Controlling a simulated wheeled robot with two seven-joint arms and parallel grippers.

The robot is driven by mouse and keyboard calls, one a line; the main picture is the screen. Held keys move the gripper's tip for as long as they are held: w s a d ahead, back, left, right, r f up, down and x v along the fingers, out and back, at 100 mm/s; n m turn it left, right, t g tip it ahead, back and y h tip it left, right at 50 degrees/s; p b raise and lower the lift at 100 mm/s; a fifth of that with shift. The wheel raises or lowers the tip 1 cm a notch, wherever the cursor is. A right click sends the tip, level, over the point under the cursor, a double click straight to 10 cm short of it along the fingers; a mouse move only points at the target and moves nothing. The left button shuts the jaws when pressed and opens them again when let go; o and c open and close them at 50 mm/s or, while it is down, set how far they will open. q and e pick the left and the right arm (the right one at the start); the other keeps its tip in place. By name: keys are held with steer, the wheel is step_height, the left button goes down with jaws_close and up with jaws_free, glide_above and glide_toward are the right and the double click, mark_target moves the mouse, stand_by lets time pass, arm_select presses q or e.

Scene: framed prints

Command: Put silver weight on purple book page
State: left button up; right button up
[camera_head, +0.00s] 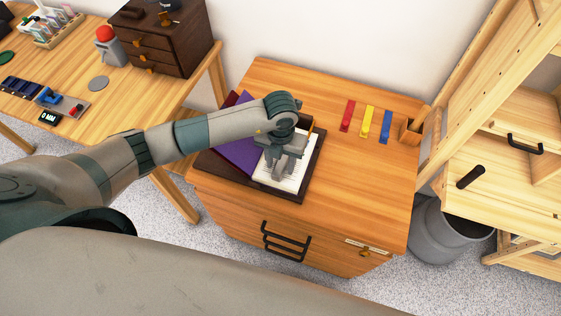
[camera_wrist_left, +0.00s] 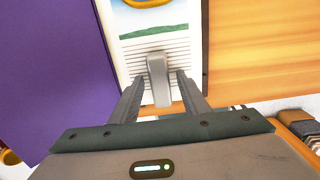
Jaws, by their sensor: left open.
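The purple book (camera_head: 237,152) lies open in a dark tray (camera_head: 222,171) on the wooden cabinet. Its cover also fills the left of the wrist view (camera_wrist_left: 50,70). Its white page (camera_head: 298,180) shows a green picture and printed lines in the wrist view (camera_wrist_left: 178,40). The silver weight (camera_wrist_left: 157,72), a small grey rounded bar, appears to rest on the page's printed lines. My left gripper (camera_head: 284,168) is open above the page. Its fingers (camera_wrist_left: 159,80) stand on either side of the weight, with gaps visible. In the head view the gripper hides most of the weight. My right gripper is out of view.
Red (camera_head: 347,116), yellow (camera_head: 367,121) and blue (camera_head: 386,126) strips lie right of the tray, near a small wooden holder (camera_head: 411,131). The cabinet top between is clear. A grey bin (camera_head: 440,235) and wooden shelf stand right. A desk with dark drawers (camera_head: 165,38) stands left.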

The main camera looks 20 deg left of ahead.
mark_target(281, 165)
arm_select(q)
steer(key=shift+r, duration=0.2)
steer(key=shift+r, duration=0.2)
step_height(281, 165, up, 12)
steer(key=b, duration=0.3)
steer(key=shift+f, duration=0.25)
steer(key=shift+d, duration=0.1)
stand_by(0.3)
